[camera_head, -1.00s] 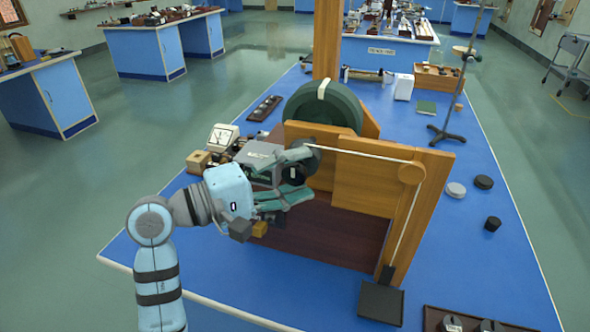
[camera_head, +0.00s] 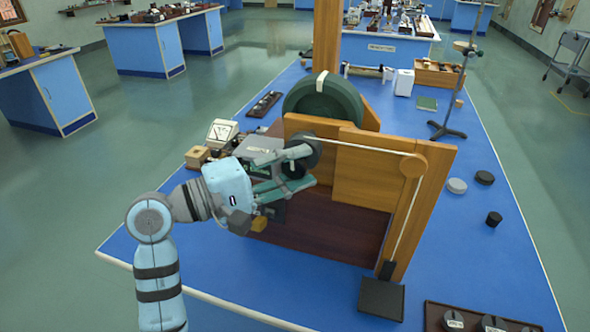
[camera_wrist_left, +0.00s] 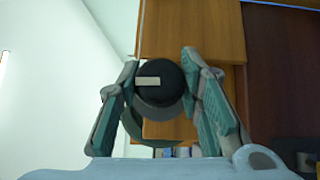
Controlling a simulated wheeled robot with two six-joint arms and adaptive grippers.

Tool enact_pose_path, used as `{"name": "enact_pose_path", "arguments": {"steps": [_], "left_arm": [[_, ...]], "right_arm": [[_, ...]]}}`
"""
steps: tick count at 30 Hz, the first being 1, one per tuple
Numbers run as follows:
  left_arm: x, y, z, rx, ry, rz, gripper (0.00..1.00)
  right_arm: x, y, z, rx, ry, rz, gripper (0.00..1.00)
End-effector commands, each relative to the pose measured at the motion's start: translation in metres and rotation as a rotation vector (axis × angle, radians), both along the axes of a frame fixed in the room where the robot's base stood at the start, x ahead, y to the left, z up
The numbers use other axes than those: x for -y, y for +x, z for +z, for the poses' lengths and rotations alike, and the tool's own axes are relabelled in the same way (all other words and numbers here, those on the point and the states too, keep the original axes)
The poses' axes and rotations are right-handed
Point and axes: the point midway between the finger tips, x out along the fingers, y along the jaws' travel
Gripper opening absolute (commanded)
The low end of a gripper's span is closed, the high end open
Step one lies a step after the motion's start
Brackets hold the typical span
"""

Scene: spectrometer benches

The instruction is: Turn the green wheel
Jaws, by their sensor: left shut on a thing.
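The dark green wheel (camera_head: 340,102) stands upright behind the wooden panel, with a pale mark across its top rim. It shows partly below the knob in the wrist view (camera_wrist_left: 150,141). A dark round knob (camera_wrist_left: 158,87) with a pale bar mark is on the panel's front, at its left end. My left gripper (camera_head: 306,167) is shut on this knob, one finger on each side of it in the wrist view. In the head view the fingers hide much of the knob. My right gripper is not in view.
A white cord runs from the knob over a wooden pulley (camera_head: 412,166) to a dark square plate (camera_head: 381,298). A meter (camera_head: 221,133) and a small wooden block (camera_head: 197,157) stand near my left arm.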

Motion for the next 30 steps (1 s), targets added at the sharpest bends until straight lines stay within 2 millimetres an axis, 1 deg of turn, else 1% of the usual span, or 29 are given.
{"name": "enact_pose_path", "arguments": {"steps": [1, 9, 15, 22, 30], "left_arm": [[0.000, 0.000, -0.005, -0.006, -0.020, 0.000, 0.00], [0.000, 0.000, -0.007, -0.059, -0.188, -0.001, 0.00], [0.000, 0.000, -0.006, -0.107, -0.332, 0.000, 0.00], [0.000, 0.000, -0.004, -0.152, -0.461, 0.000, 0.00], [0.000, 0.000, -0.003, -0.177, -0.534, 0.000, 0.00]], "right_arm": [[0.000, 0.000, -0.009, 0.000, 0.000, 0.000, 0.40], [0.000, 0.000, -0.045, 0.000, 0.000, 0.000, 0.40], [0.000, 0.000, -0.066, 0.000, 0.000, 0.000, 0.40], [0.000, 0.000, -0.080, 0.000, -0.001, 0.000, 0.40], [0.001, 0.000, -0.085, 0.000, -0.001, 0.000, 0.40]]}}
